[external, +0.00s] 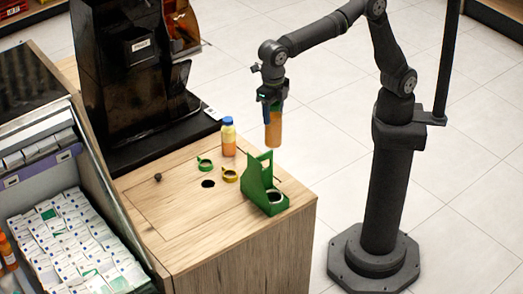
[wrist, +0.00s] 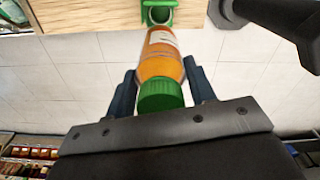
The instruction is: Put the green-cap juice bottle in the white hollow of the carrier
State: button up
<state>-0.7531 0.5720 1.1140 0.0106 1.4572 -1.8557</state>
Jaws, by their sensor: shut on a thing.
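My gripper (external: 271,96) is shut on the green-cap juice bottle (external: 273,131), which hangs roughly upright below it with orange juice inside. In the wrist view the bottle (wrist: 161,58) sits between the two dark fingers, its green cap (wrist: 160,95) nearest the camera. The green carrier (external: 256,182) stands on the wooden counter near its right edge. Its white-rimmed round hollow (external: 276,197) is at the front and looks empty. The bottle is in the air above and behind the carrier, apart from it. In the wrist view part of the carrier (wrist: 158,4) shows at the top edge, beyond the bottle's bottom end.
A blue-cap juice bottle (external: 228,139) stands on the counter (external: 185,225) behind the carrier. A green ring (external: 204,164), a yellow ring (external: 230,175) and a dark hole (external: 208,183) lie to the left. A black juicer (external: 130,75) stands at the back left.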

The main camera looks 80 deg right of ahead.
aim_at(272, 148)
notch_tip(272, 148, down, 26)
jog(key=shift+f, duration=0.1)
dwell(0.3)
jog(key=shift+f, duration=0.15)
jog(key=o, duration=1.1)
notch_tip(272, 148, up, 12)
jog(key=shift+d+r, duration=0.1)
jog(key=shift+r, duration=0.05)
